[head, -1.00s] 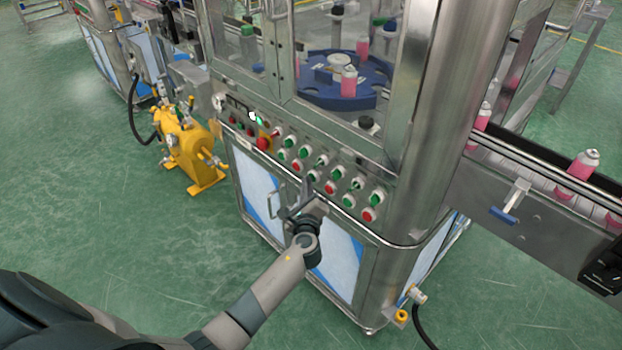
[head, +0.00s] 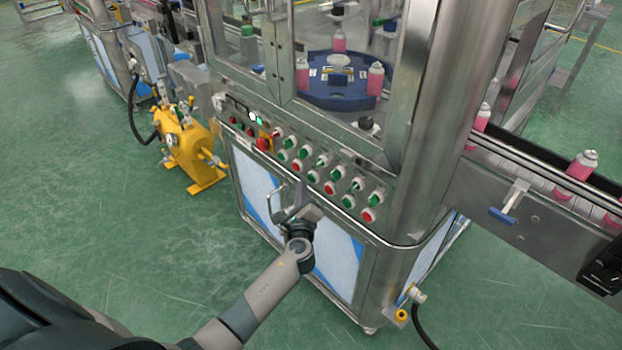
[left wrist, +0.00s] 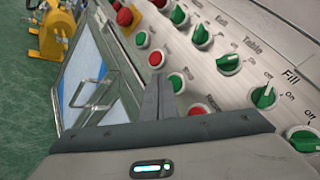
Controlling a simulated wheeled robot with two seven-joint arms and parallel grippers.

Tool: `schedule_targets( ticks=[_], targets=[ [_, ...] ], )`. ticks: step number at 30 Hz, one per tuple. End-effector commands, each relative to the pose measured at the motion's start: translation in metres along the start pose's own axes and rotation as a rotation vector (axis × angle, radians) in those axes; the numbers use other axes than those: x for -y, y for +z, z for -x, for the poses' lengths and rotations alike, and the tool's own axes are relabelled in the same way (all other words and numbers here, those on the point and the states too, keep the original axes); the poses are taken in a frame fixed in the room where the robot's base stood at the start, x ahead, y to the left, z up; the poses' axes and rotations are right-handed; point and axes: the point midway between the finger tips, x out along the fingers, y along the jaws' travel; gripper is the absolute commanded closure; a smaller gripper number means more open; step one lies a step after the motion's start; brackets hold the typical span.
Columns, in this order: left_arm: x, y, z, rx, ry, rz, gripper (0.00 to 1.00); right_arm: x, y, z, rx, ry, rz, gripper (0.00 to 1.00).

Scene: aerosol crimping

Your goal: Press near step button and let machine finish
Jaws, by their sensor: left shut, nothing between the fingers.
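The machine's control panel (head: 388,222) carries rows of green and red buttons and knobs, with a red emergency stop (head: 263,144) at its left. My left gripper (head: 294,200) is shut and empty, in front of the cabinet door below the panel. A green button (left wrist: 142,39) and green knobs labelled Table (left wrist: 229,64) and Fill (left wrist: 263,97) show there. The near step button's label is not readable. My right gripper is out of view.
Behind the glass, a blue turntable (head: 335,98) holds pink cans (head: 375,78). A conveyor (head: 540,183) with pink cans runs off to the right. A yellow pump (head: 187,150) stands left of the machine. A door handle (head: 272,205) juts out near my gripper.

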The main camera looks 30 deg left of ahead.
Motion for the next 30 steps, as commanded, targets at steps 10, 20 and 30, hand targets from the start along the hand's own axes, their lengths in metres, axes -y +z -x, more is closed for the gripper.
schedule_targets(
  ticks=[10,20,30],
  targets=[
    [-0.014,0.014,0.019,-0.001,0.001,0.000,1.00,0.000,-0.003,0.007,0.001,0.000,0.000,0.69],
    [-0.023,0.024,0.032,0.000,0.000,0.000,1.00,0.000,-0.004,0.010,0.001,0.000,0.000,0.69],
    [-0.023,0.023,0.032,0.000,0.000,0.000,1.00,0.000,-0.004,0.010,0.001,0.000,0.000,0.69]
  ],
)
